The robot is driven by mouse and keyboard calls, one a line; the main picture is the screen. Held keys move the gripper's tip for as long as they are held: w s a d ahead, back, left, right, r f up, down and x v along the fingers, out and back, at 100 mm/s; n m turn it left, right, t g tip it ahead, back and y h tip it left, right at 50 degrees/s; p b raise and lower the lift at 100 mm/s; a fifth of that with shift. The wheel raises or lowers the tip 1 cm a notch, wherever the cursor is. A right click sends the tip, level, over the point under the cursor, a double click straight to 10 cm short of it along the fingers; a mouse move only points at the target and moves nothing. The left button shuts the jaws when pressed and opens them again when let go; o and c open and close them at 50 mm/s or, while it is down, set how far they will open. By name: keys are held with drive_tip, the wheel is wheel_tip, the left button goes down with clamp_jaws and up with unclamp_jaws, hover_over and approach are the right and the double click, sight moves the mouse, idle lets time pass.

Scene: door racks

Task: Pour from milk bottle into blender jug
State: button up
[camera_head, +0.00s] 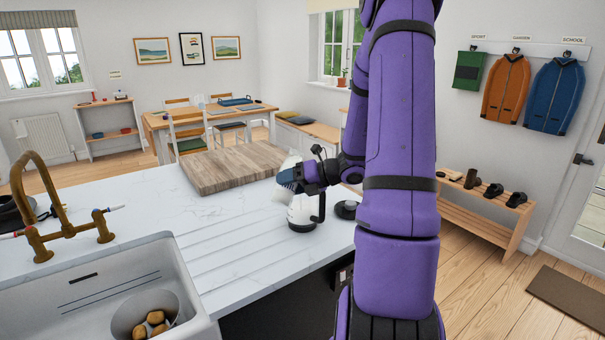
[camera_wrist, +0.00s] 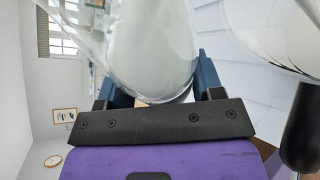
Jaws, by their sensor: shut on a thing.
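The milk bottle, clear with white milk inside, fills the top middle of the wrist view (camera_wrist: 155,45). My gripper (camera_wrist: 153,98) is shut on it, with a blue finger on either side. In the head view my gripper (camera_head: 291,180) is above the counter, and a pale part of the bottle (camera_head: 290,163) shows over it. The bottle looks tilted; its mouth cannot be made out. The blender jug (camera_head: 302,212), whitish with a black handle, stands upright on the counter just below my gripper. It also shows at the right edge of the wrist view (camera_wrist: 275,30). Its opening is partly hidden.
A wooden board (camera_head: 233,167) lies on the white counter (camera_head: 235,240) behind and left of the jug. A small dark round thing (camera_head: 346,209) is right of the jug. The sink (camera_head: 90,290) with a brass tap (camera_head: 45,205) is at front left. The counter's ribbed area is clear.

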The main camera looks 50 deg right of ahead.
drive_tip(key=shift+a+m+y, duration=0.15)
drive_tip(key=shift+m+y, duration=0.15)
drive_tip(key=shift+m, duration=0.1)
idle(0.4)
drive_tip(key=shift+s+a+r+m+y, duration=0.1)
drive_tip(key=shift+a+r+m+y, duration=0.1)
drive_tip(key=shift+r+m, duration=0.15)
drive_tip(key=shift+s+a+r+m+y, duration=0.1)
drive_tip(key=shift+r+m+y, duration=0.15)
drive_tip(key=shift+r, duration=0.1)
idle(0.7)
drive_tip(key=shift+m+y+p, duration=0.25)
drive_tip(key=shift+m+p, duration=0.25)
drive_tip(key=shift+m, duration=0.1)
idle(1.0)
drive_tip(key=shift+w+d+r+m+y, duration=0.25)
drive_tip(key=shift+d+r+m+y, duration=0.15)
drive_tip(key=shift+d+r+m, duration=0.3)
idle(2.0)
drive_tip(key=shift+a, duration=0.1)
drive_tip(key=shift+s+a+f+n+h, duration=0.3)
drive_tip(key=shift+a+f+n+h, duration=0.1)
drive_tip(key=shift+a+f+n, duration=0.35)
drive_tip(key=shift+w+d+n, duration=0.1)
drive_tip(key=shift+d+n, duration=0.05)
drive_tip(key=shift+n, duration=0.3)
drive_tip(key=shift+d+f+n+h, duration=0.2)
drive_tip(key=shift+f+n+h, duration=0.3)
drive_tip(key=shift+h, duration=0.2)
